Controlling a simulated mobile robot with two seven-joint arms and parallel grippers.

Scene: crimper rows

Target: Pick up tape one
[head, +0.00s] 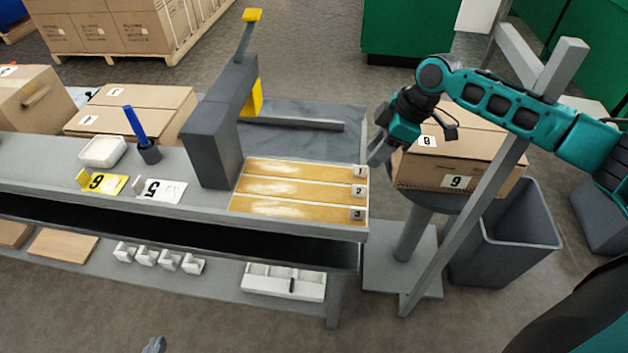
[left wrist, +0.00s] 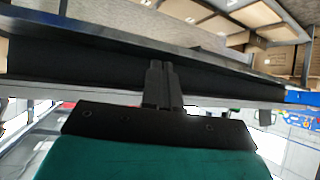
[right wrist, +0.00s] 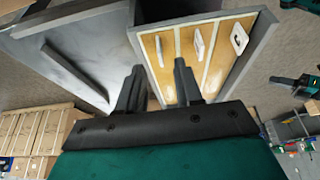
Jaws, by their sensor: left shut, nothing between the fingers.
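Three yellow-brown tape strips lie side by side in a pale tray at the bench's right end. Tape one (head: 300,168), with tag 1 (head: 360,171), is the farthest strip. In the right wrist view tape one (right wrist: 167,75) is the leftmost strip, its upright tag between my finger lines. My right gripper (head: 378,152) is open and empty, just beyond the tray's right end, apart from the tag; its fingers also show in the right wrist view (right wrist: 158,82). My left gripper (head: 154,345) is shut and empty, low in front of the bench; it also shows in the left wrist view (left wrist: 162,85).
A grey crimper (head: 215,135) with a yellow-tipped lever stands left of the strips. A lower shelf holds white holders (head: 285,283). Floor in front is clear.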

